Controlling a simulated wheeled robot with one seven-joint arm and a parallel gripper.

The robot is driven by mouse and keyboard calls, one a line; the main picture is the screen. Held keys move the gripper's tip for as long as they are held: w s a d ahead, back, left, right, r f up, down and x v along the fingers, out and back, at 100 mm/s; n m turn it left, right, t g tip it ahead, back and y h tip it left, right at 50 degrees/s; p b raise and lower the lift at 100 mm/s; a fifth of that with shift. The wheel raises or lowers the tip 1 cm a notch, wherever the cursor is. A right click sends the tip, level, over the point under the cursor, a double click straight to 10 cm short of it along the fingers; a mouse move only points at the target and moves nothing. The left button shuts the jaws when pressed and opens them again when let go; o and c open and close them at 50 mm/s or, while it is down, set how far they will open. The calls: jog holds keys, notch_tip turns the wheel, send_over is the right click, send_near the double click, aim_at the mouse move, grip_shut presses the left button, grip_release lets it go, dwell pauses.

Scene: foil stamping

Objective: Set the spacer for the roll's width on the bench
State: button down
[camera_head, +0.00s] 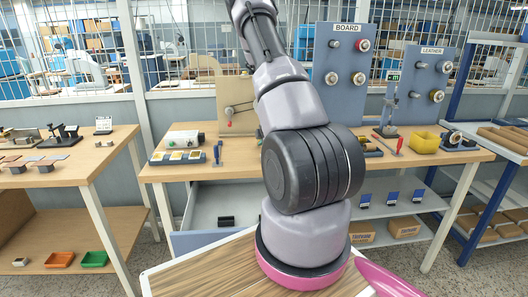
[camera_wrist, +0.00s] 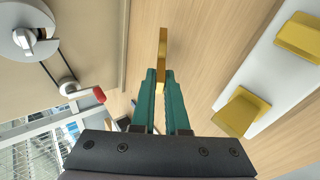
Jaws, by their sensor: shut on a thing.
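My gripper (camera_wrist: 162,88) has green fingers and is shut on a thin golden piece (camera_wrist: 162,45), which looks like a spacer seen edge-on. It is held over the light wooden bench (camera_wrist: 205,35); whether it touches the wood I cannot tell. To the right in the wrist view, more golden blocks (camera_wrist: 240,112) sit on a white rack (camera_wrist: 258,75). In the head view my arm hides my gripper and the held piece.
A tan upright panel (camera_head: 236,88) carries a grey disc (camera_wrist: 28,32), a belt and a red-knobbed crank (camera_wrist: 97,95), close left of my gripper. Coloured rolls (camera_head: 363,45) hang on the BOARD panel. An open drawer (camera_head: 205,207) is below the bench.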

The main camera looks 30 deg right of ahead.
jog(key=c, duration=1.1)
grip_release()
jog(key=shift+v, duration=4.05)
jog(key=shift+w, duration=0.1)
jog(key=r, duration=0.2)
jog(key=s+r, duration=0.1)
jog(key=r, duration=0.2)
jog(key=s+r, duration=0.1)
jog(key=r, duration=0.2)
jog(key=shift+s+a, duration=0.15)
jog(key=shift+a, duration=0.15)
